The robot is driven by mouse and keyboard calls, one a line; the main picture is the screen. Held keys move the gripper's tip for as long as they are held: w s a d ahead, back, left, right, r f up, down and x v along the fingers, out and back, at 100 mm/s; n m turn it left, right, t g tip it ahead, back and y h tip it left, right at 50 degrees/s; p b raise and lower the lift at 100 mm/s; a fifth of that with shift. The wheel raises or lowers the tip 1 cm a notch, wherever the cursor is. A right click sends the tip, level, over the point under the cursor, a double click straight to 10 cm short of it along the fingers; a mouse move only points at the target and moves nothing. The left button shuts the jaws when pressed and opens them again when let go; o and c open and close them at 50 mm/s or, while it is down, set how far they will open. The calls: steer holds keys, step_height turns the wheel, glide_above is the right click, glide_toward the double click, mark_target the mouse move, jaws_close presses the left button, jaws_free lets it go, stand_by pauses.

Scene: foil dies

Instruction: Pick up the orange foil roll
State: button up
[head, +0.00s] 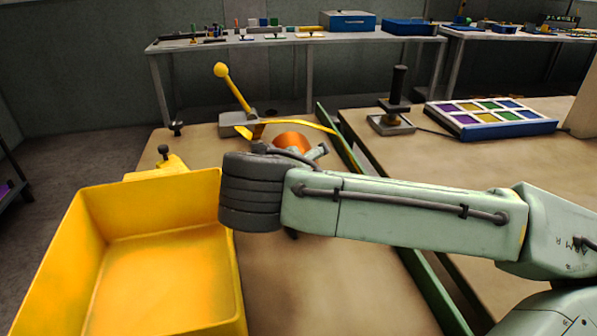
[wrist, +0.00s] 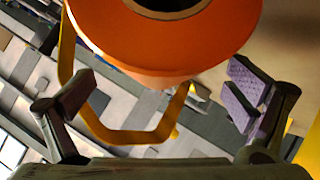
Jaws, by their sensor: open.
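The orange foil roll (wrist: 165,45) fills the upper middle of the wrist view, with the dark opening of its core at the top edge. In the head view the roll (head: 291,141) shows only in part, behind my arm. My gripper (wrist: 160,103) is open, with one finger at the left and one with a purple ridged pad at the right. The roll appears ahead of and between the two fingers, and I see no finger touching it. In the head view the fingers are mostly hidden behind my dark wrist.
A large yellow bin (head: 160,240) stands at the left front. A grey device with a yellow lever (head: 234,88) is behind the roll. A joystick (head: 397,100) and a button panel (head: 490,117) are on the right-hand table. A green rail (head: 433,287) runs beside my arm.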

steer(key=shift+x, duration=1.35)
steer(key=shift+c, duration=0.3)
steer(key=shift+r, duration=0.1)
steer(key=c, duration=1.9)
